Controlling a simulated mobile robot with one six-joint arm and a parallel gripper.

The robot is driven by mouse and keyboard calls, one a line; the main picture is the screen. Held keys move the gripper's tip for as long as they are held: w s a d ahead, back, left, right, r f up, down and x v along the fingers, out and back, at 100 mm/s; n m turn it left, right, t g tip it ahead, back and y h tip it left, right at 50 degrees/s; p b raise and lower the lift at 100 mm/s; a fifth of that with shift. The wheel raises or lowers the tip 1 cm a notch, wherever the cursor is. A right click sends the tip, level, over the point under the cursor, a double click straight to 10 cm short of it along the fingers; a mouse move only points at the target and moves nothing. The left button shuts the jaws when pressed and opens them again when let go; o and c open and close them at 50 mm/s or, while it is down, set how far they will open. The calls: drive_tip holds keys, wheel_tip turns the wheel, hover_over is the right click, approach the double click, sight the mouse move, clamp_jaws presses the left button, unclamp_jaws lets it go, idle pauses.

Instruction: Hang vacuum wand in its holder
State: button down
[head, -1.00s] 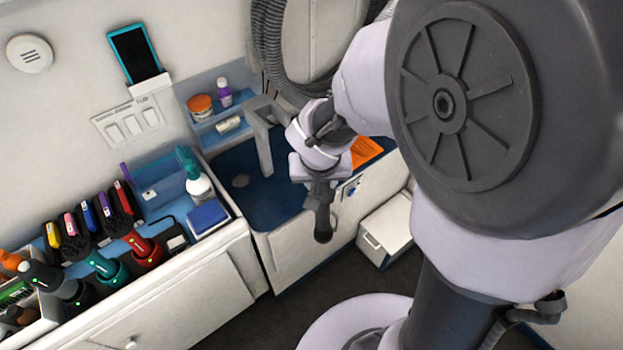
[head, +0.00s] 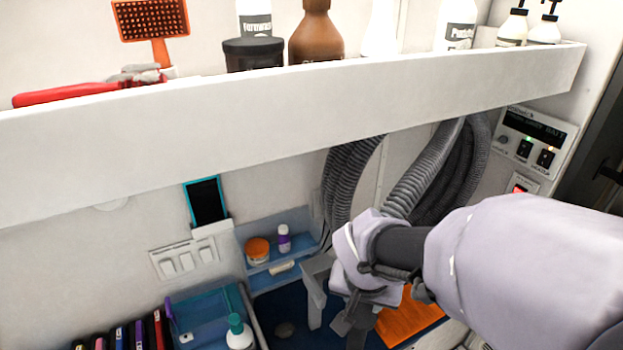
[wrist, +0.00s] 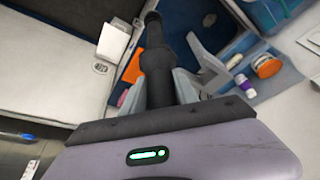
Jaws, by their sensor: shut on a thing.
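My gripper (head: 352,322) is low in the head view, over the blue sink basin. In the wrist view my gripper (wrist: 158,88) is shut on the dark vacuum wand (wrist: 154,50), a black tube with a wider collar, pointing away from my palm. In the head view the wand is mostly hidden by my gripper and the frame's lower edge. A ribbed grey hose (head: 428,172) hangs in loops on the wall behind my wrist. I cannot pick out the wand's holder in these views.
A long white shelf (head: 300,105) with bottles and an orange brush crosses above my arm. A grey angled tap (head: 313,290) stands left of my gripper. An orange item (head: 408,316) lies to its right. A control panel (head: 535,140) is on the right wall.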

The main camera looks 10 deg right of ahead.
drive_tip(key=w+a+f, duration=0.1)
drive_tip(key=w+a, duration=0.3)
drive_tip(key=w, duration=0.9)
drive_tip(key=shift+a+f, duration=0.15)
idle(0.4)
drive_tip(key=shift+s+f, duration=0.1)
drive_tip(key=shift+f, duration=0.05)
idle(0.8)
drive_tip(key=shift+f+b, duration=0.5)
drive_tip(key=shift+b, duration=0.4)
drive_tip(key=c, duration=0.9)
unclamp_jaws()
drive_tip(key=shift+o, duration=0.7)
